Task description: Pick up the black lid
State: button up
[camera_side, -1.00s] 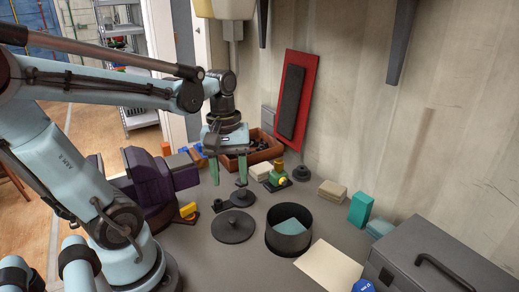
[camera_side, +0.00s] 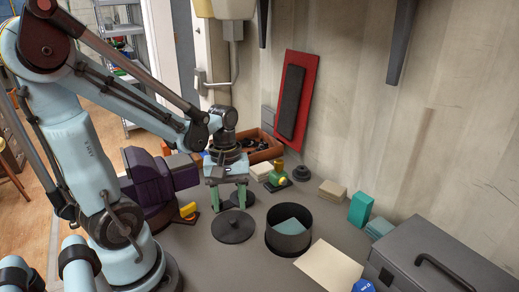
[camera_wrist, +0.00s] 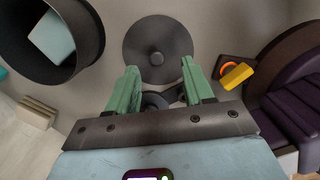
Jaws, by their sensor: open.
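A round black lid (camera_side: 232,228) with a small central knob lies flat on the grey table, left of an open black pot. It also shows in the wrist view (camera_wrist: 157,45), just beyond the fingertips. My gripper (camera_side: 228,203) has green fingers spread apart, pointing down, with nothing between them. It is above the table, behind the lid in the side view; the wrist view shows the fingers (camera_wrist: 160,67) on either side of the knob's line. A smaller dark round piece (camera_wrist: 155,100) is partly hidden by the gripper.
The black pot (camera_side: 285,244) holds a light blue block (camera_side: 290,226). A purple machine (camera_side: 153,183) and yellow piece (camera_side: 188,209) are at the left. A grey case (camera_side: 440,258) and beige sheet (camera_side: 330,268) are at the right. Small blocks line the wall.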

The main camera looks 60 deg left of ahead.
aim_at(232, 219)
jog(key=shift+w+f, duration=0.25)
jog(key=shift+f, duration=1)
jog(key=shift+s+d+f, duration=0.1)
jog(key=shift+d+f, duration=0.05)
jog(key=shift+f, duration=1)
grip_shut()
